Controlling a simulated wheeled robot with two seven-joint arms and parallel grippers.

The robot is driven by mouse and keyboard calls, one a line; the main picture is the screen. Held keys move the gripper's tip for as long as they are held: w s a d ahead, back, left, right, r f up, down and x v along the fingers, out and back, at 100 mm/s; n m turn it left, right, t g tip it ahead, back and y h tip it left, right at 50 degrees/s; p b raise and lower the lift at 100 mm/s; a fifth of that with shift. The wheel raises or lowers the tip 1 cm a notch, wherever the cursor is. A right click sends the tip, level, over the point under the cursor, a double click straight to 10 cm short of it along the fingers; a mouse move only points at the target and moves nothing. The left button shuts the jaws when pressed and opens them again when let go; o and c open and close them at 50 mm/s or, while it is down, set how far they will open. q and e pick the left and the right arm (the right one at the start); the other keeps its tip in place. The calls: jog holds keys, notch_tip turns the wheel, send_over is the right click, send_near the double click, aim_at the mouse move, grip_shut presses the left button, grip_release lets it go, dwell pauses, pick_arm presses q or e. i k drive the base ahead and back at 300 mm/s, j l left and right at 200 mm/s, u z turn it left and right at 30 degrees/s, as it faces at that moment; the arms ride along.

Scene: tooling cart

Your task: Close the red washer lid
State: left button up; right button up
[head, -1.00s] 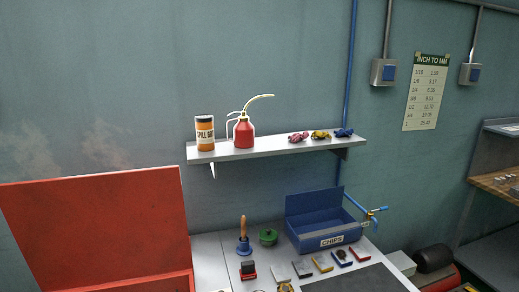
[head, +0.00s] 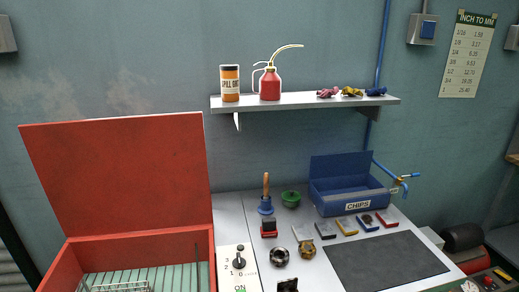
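The red washer lid (head: 122,172) stands open, raised nearly upright at the back of the red washer at the lower left of the head view. The red washer body (head: 62,272) shows its rim and an inside with pale green slats and a wire basket (head: 118,287). The washer's front is cut off by the bottom of the picture. Neither of my grippers is in view.
Right of the washer is a grey top with a switch panel (head: 239,265), a wooden-handled blue tool (head: 266,195), a green cup (head: 291,199), small coloured blocks, a dark mat (head: 385,262) and an open blue CHIPS box (head: 350,195). A shelf (head: 300,102) hangs above.

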aim_at(122, 174)
jog(key=u, duration=1.15)
